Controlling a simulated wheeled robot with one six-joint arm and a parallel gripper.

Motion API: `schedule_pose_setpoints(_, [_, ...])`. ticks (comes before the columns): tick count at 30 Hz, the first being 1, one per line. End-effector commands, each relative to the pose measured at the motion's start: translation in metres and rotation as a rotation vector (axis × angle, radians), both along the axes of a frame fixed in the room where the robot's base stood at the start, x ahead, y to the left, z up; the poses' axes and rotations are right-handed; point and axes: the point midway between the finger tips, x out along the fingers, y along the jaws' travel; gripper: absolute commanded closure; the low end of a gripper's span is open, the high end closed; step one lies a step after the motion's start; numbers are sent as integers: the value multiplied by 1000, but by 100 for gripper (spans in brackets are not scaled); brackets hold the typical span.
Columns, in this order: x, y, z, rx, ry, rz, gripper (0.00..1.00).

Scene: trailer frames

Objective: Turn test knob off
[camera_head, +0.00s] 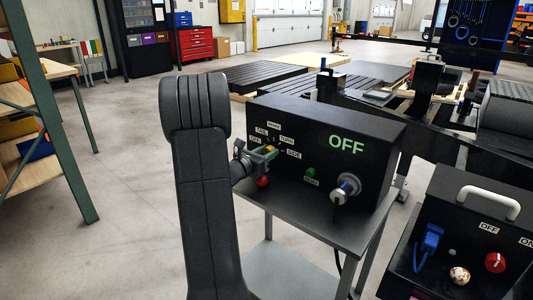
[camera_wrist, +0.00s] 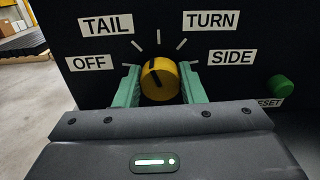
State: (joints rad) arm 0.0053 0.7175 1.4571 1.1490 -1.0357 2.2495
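The yellow test knob (camera_wrist: 160,80) is on the front of a black box (camera_head: 330,115), among labels OFF (camera_wrist: 89,62), TAIL (camera_wrist: 107,24), TURN (camera_wrist: 210,20) and SIDE (camera_wrist: 231,57). Its dark pointer mark tilts up and slightly left, toward the TAIL side. My gripper (camera_wrist: 160,88) has one green finger on each side of the knob, with no clear gap showing, so it looks shut on it. In the head view my gripper (camera_head: 265,156) is at the box's left front, and my arm stands before it. Large green OFF lettering (camera_head: 346,144) is on the box.
A green reset button (camera_wrist: 281,86) is right of the knob. A silver connector (camera_head: 345,188) juts from the box's lower right front. The box stands on a grey metal stand (camera_head: 325,222). A second black box with a red knob (camera_head: 495,262) is at right. Open floor lies left.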

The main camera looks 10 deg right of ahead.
Motion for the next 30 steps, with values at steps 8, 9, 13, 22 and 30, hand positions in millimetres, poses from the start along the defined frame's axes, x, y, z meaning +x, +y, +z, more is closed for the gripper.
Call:
schedule_pose_setpoints(8, [0, 0, -1, -21, 27, -1, 86])
schedule_pose_setpoints(9, [0, 0, -1, -30, 38, -1, 86])
schedule_pose_setpoints(13, [0, 0, -2, -73, 92, 0, 86])
schedule_pose_setpoints(22, [1, 1, -2, -229, 292, -1, 86])
schedule_pose_setpoints(30, [2, 2, -1, -387, 496, -1, 86])
